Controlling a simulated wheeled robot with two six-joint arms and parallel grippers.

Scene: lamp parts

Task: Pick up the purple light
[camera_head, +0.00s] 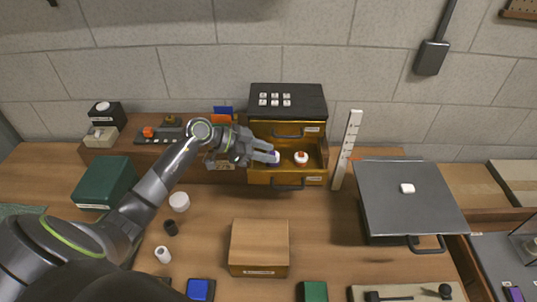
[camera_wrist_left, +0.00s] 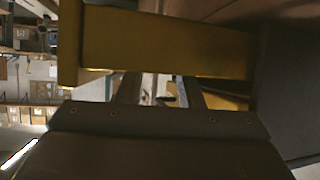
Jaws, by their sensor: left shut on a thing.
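The purple light (camera_head: 275,156) is a small white and purple piece inside the open yellow drawer (camera_head: 285,177), toward its left side. My left gripper (camera_head: 271,156) reaches in over the drawer's left side and is shut on the purple light, whose left part it hides. In the left wrist view the gripper's fingers (camera_wrist_left: 160,92) lie partly behind the yellow drawer wall (camera_wrist_left: 165,42), and the light cannot be made out clearly. My right gripper is not in view.
A white light with an orange top (camera_head: 301,158) stands close by on the right in the drawer. The black cabinet top (camera_head: 288,101) is above. A white ruler-like strip (camera_head: 346,150) leans on the right.

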